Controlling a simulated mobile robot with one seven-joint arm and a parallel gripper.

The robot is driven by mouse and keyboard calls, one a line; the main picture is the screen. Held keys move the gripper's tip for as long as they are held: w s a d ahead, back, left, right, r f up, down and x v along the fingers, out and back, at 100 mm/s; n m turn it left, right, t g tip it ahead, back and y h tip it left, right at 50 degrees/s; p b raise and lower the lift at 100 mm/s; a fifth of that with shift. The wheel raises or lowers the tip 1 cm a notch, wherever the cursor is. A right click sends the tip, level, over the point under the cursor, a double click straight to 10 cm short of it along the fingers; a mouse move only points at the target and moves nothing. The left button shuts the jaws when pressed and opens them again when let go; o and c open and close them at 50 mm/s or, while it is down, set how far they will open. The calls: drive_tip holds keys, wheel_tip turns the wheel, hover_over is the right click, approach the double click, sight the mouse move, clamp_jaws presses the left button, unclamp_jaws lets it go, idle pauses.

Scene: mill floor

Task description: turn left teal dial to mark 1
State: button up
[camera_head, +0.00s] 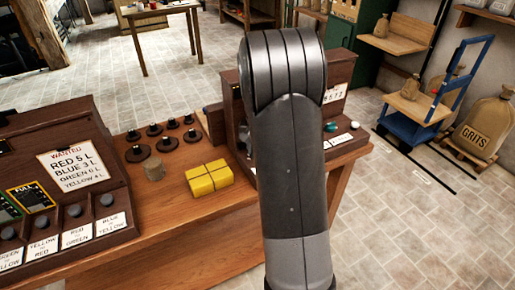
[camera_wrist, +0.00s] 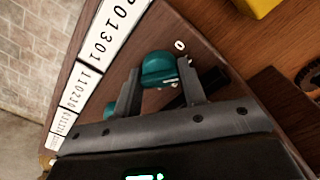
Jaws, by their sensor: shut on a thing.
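A teal dial (camera_wrist: 158,68) sits between the two fingers of my gripper (camera_wrist: 160,80) in the wrist view, on a dark wooden panel. The gripper is shut on it. A white mark "0" (camera_wrist: 180,45) shows beside the dial; mark 1 cannot be made out. A second teal dial (camera_wrist: 110,110) is partly hidden behind the left finger. In the head view a teal dial (camera_head: 330,127) shows just right of my arm, apparently this second one. My arm hides the gripper and the held dial there.
White number strips (camera_wrist: 90,75) run along the panel's edge. A console with a "WANTED" card (camera_head: 72,165) stands at far left.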

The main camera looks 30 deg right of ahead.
idle(0.4)
drive_tip(key=o, duration=1)
wheel_tip(320, 180, up, 11)
drive_tip(key=shift+f, duration=0.1)
drive_tip(key=shift+a, duration=0.1)
drive_tip(key=s+a+r+n+t, duration=0.3)
drive_tip(key=s+a+r, duration=0.6)
drive_tip(key=s+a, duration=0.3)
drive_tip(key=s+a+n+t, duration=0.1)
drive_tip(key=s, duration=0.4)
drive_tip(key=s+a+f+n, duration=0.1)
drive_tip(key=s+a, duration=0.1)
drive_tip(key=s, duration=0.3)
drive_tip(key=s+a+n+t, duration=0.1)
drive_tip(key=s+a+n, duration=0.1)
drive_tip(key=s, duration=0.3)
drive_tip(key=shift+a+f+t, duration=0.15)
drive_tip(key=shift+f+t, duration=0.15)
drive_tip(key=shift+f, duration=0.05)
